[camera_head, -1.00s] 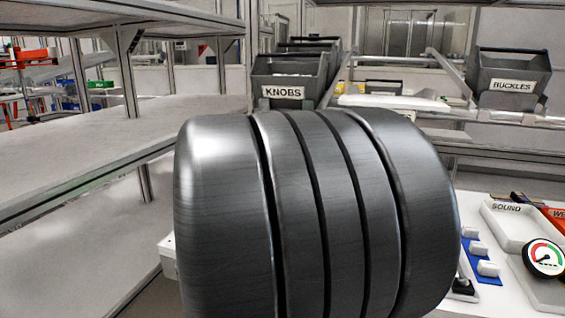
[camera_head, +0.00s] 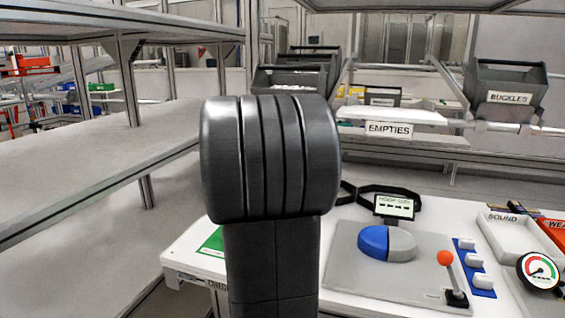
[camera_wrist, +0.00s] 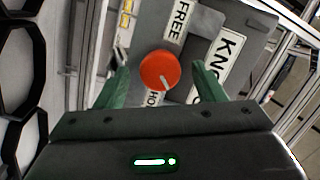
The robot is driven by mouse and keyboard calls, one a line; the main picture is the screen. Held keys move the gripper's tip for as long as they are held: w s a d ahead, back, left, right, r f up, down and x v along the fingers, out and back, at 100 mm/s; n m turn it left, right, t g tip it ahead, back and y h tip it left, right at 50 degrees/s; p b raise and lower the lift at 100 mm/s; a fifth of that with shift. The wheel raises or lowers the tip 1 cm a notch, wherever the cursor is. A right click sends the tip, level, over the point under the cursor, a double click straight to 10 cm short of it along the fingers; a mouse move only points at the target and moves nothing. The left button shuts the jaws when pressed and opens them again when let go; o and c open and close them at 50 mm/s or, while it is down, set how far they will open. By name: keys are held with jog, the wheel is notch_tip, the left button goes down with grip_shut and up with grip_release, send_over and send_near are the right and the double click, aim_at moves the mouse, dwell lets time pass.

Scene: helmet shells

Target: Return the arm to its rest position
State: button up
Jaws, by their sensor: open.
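My arm shows in the head view as a dark ribbed link above a dark upright link, and it hides part of the bench behind it. My gripper (camera_wrist: 160,67) is out of sight in the head view. In the wrist view its two green fingers stand wide apart with nothing clamped between them. An orange-red round knob (camera_wrist: 159,72) with a pale pointer mark shows between the fingers in the picture. It appears to lie beyond them, but the distance is unclear. Around it are grey surfaces with white labels, one reading FREE (camera_wrist: 181,18) and one starting KNO (camera_wrist: 229,58).
A white bench (camera_head: 190,252) stands ahead with a panel holding a blue-and-grey disc (camera_head: 387,243) and a red-ball lever (camera_head: 446,259). Bins, including BUCKLES (camera_head: 508,90), stand behind; grey shelves (camera_head: 70,165) fill the left.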

jog(key=n+h+p, duration=0.1)
jog(key=n+p, duration=0.3)
jog(key=p, duration=0.4)
jog(key=n+g+h+p, duration=0.1)
jog(key=n+p, duration=0.3)
jog(key=p, duration=0.4)
jog(key=n+g+h+p, duration=0.1)
jog(key=n+p, duration=0.3)
jog(key=p, duration=0.4)
jog(key=shift+a+r+h+p, duration=0.2)
jog(key=shift+h+p, duration=0.1)
jog(key=shift+h, duration=0.1)
jog(key=shift+f, duration=0.1)
